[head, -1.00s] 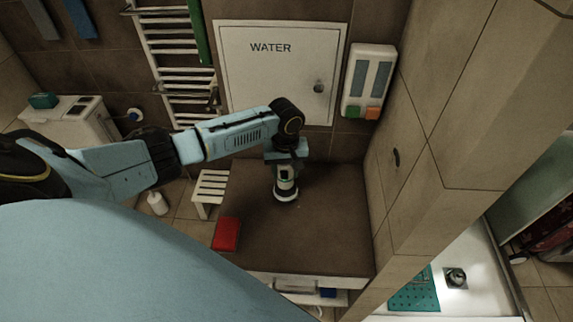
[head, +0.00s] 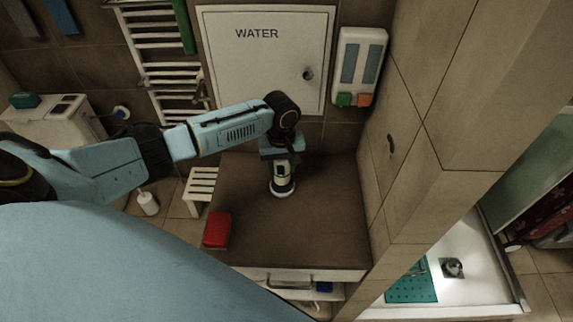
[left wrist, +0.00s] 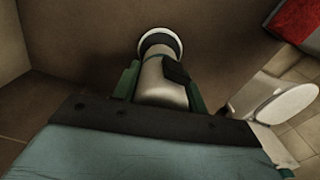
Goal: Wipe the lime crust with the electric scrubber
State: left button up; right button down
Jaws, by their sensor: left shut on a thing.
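The electric scrubber (head: 282,184) is white and dark with a round head, and stands upright with its head down at the brown bench top (head: 320,215). My left gripper (head: 281,160) is shut on its upper body. In the left wrist view the scrubber (left wrist: 160,85) sits between the green fingers of my left gripper (left wrist: 160,82), its round head pointing away. I cannot tell whether the head touches the bench top. I cannot make out the lime crust in either view. My right gripper is not in view.
A red box (head: 217,230) lies on the bench's left edge. A white slatted stool (head: 201,185) stands left of it. A tiled wall (head: 395,150) bounds the right side, with a shower tray (head: 455,295) beyond. A dispenser (head: 357,65) hangs at the back. The bench's right part is clear.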

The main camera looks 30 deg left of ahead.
pick_arm(q)
jog(key=shift+s+a+r+p, duration=0.1)
jog(key=shift+s+a+p, duration=0.3)
jog(key=shift+a, duration=0.25)
notch_tip(320, 180, up, 2)
jog(key=shift+r+p, duration=0.15)
jog(key=shift+p, duration=0.75)
jog(key=shift+w+r+p, duration=0.1)
jog(key=shift+r+p, duration=0.45)
jog(key=shift+p, duration=0.2)
notch_tip(320, 180, up, 2)
jog(key=shift+r+p, duration=0.1)
jog(key=shift+p, duration=1)
jog(key=shift+d+r, duration=0.1)
jog(key=shift+r, duration=1.05)
